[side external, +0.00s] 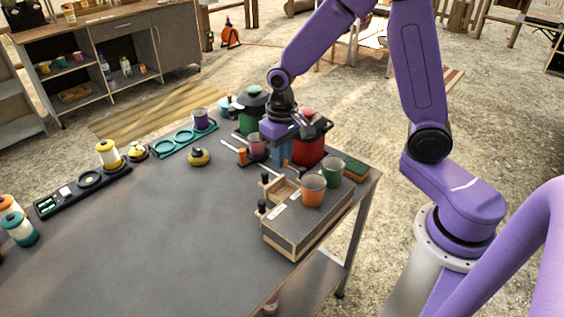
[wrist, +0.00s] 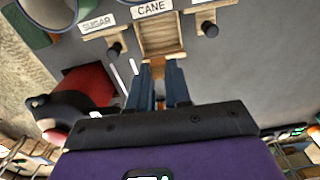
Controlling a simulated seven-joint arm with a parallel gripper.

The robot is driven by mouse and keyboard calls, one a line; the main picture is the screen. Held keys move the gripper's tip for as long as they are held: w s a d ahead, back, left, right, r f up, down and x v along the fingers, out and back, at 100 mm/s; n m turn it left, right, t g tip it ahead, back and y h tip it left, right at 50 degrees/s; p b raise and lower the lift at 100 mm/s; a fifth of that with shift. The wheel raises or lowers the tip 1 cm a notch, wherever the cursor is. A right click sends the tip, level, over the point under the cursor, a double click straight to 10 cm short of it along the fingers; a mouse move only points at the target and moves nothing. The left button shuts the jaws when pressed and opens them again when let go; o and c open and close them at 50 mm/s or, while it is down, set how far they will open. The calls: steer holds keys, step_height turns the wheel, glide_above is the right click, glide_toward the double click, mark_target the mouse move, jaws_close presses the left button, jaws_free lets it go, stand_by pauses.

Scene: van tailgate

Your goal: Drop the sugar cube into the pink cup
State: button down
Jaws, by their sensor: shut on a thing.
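My gripper (side external: 281,160) points down over the right end of the table, behind the wooden drawer box. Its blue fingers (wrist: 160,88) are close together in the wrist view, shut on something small. I take this to be the sugar cube, but it is mostly hidden between the fingers and I cannot make out its shape. The pink cup (side external: 257,146) stands upright just left of my gripper in the side view, close to the fingers. Its inside is hidden there, and I cannot find the cup in the wrist view.
The drawer box (side external: 285,232) has SUGAR and CANE labels and an open CANE drawer (wrist: 163,37). A red canister (side external: 308,150) and green pot (side external: 251,112) crowd behind. The table's middle is largely clear.

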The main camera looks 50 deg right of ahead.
stand_by(0.3)
steer(key=w+d, duration=0.6)
steer(key=w, duration=0.4)
steer(key=w+d, duration=0.6)
steer(key=w, duration=0.4)
steer(key=shift+d+f, duration=0.15)
steer(key=shift+f, duration=3.05)
steer(key=c, duration=1)
jaws_free()
step_height(320, 180, up, 18)
steer(key=shift+f, duration=0.25)
